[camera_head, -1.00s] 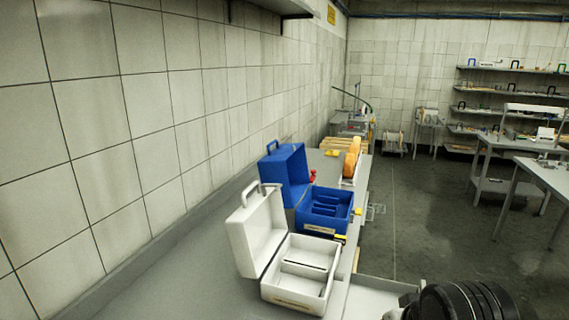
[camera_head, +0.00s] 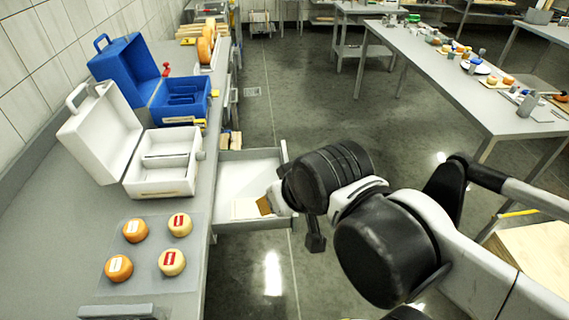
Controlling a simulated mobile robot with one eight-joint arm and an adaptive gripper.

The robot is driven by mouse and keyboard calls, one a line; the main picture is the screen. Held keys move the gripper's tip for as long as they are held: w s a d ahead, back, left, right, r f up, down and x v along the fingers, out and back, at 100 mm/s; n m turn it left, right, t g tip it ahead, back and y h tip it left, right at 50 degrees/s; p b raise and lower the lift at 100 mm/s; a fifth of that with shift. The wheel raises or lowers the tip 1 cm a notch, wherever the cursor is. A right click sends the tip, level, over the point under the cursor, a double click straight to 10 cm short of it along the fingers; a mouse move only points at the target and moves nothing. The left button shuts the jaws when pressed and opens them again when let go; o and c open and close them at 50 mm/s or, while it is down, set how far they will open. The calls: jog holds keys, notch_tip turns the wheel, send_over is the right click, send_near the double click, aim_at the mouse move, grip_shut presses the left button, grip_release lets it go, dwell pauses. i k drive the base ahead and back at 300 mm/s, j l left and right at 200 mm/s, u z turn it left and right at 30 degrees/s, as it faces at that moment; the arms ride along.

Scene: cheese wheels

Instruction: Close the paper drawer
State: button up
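The paper drawer (camera_head: 228,178) is open and sticks out from the right side of the grey bench, below its top. White sheets of paper (camera_head: 243,208) and a small brown piece (camera_head: 264,206) show inside it. My gripper (camera_head: 281,192) is at the drawer's outer front end, largely hidden behind my own black arm joint. I cannot tell whether it touches the drawer front. Its fingers are not clear enough to show whether they are open or shut.
On the bench (camera_head: 90,243) stand an open white case (camera_head: 162,180), an open blue case (camera_head: 181,107) and a grey mat (camera_head: 190,283) with several small cheeses. A long table (camera_head: 430,72) stands at the right. The floor between is clear.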

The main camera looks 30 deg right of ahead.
aim_at(241, 173)
jog(key=k+l, duration=0.15)
jog(key=l, duration=0.2)
jog(key=k+l+u, duration=0.15)
jog(key=l, duration=0.25)
jog(key=k+l, duration=0.1)
jog(key=l, duration=0.25)
jog(key=k+l+u, duration=0.1)
jog(key=l, duration=0.25)
jog(key=j+u, duration=0.65)
jog(key=j, duration=0.2)
